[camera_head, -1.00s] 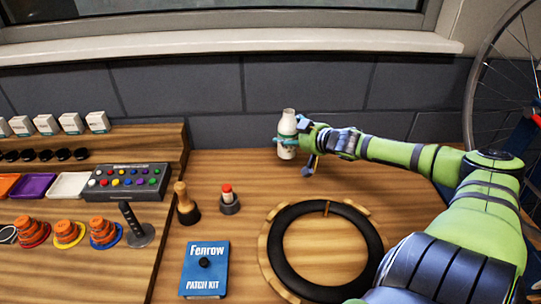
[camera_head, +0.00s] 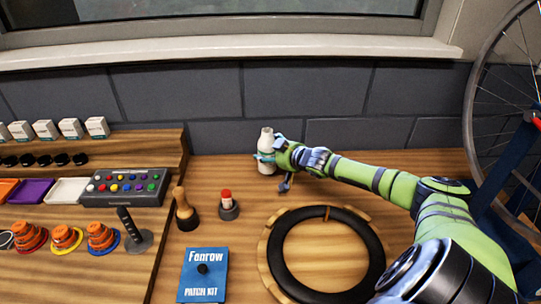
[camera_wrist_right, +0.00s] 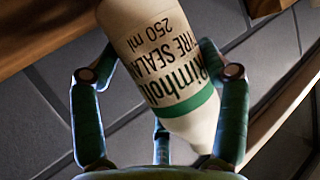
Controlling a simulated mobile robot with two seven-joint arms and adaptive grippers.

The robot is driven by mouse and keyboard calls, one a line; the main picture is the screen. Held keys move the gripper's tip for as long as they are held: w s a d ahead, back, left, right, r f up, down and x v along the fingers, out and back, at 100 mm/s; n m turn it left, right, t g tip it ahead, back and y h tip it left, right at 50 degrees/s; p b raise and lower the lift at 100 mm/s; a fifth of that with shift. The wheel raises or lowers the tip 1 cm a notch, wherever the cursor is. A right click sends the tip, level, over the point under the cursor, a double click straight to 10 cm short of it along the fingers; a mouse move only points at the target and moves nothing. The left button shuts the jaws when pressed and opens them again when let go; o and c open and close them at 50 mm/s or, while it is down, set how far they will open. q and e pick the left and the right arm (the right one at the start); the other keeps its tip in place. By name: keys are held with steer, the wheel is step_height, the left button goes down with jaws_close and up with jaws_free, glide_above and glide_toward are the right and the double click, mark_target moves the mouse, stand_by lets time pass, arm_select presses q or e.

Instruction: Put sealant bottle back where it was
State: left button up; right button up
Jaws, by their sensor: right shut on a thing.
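The sealant bottle (camera_head: 266,143) is white with a green band and stands near the back wall in the head view. My right gripper (camera_head: 268,157) is shut on it, with fingers around its body. In the right wrist view the bottle (camera_wrist_right: 163,60) shows its printed label, "TYRE SEALA... 250 ml", between the fingers of my right gripper (camera_wrist_right: 160,100). The bottle looks about upright in the head view. I cannot tell whether its base touches the bench. My left gripper is not in view.
A tyre on a round wooden stand (camera_head: 264,262) lies in front of my right arm. A red-topped holder (camera_head: 228,204), a wooden-handled tool (camera_head: 185,210) and a blue patch kit (camera_head: 203,275) stand to the left. A stepped shelf (camera_head: 150,142) fills the left side. Bench around the bottle is clear.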

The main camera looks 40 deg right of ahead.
steer(key=shift+f, duration=0.95)
steer(key=shift+f, duration=0.1)
steer(key=o, duration=1.3)
steer(key=shift+s, duration=0.45)
steer(key=shift+r+p+v, duration=0.1)
steer(key=shift+p+v, duration=0.5)
steer(key=shift+v, duration=2.25)
steer(key=shift+r+p+v, duration=0.15)
steer(key=shift+p+v, duration=0.45)
steer(key=shift+v, duration=2.2)
steer(key=shift+w, duration=0.15)
